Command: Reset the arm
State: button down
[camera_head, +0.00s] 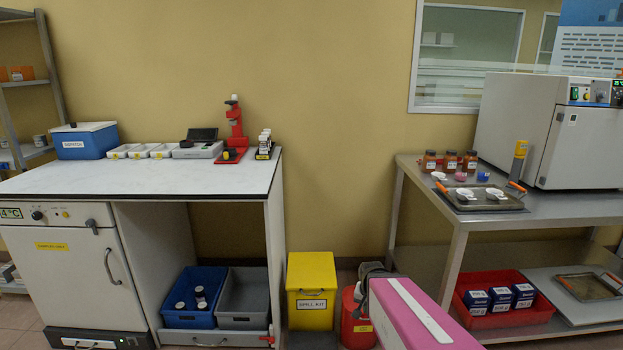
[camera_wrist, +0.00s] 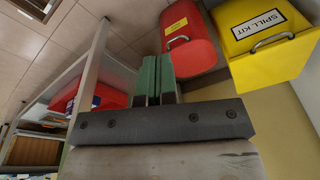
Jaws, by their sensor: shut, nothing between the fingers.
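My gripper (camera_wrist: 156,78) shows in the wrist view as two green fingers side by side, closed together with nothing between them. In the head view my pink arm (camera_head: 408,315) reaches in at the bottom centre, in front of the red bin and the lower part of the right table. The gripper end (camera_head: 374,270) shows only as a dark shape there, with its fingers not clear. It is apart from both tables.
A yellow spill kit box (camera_head: 311,292) and a red bin (camera_head: 354,325) stand on the floor between the white bench (camera_head: 150,180) and the metal table (camera_head: 440,196). The metal table's lower shelf holds a red tray (camera_head: 507,318). The wall above the gap is clear.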

jog(key=s+r+n+g, duration=0.1)
jog(key=s+r+n, duration=0.2)
jog(key=r, duration=0.3)
jog(key=shift+a+n+g, duration=0.3)
jog(key=shift+a+n, duration=0.1)
jog(key=shift+n, duration=0.4)
jog(key=shift+r, duration=0.1)
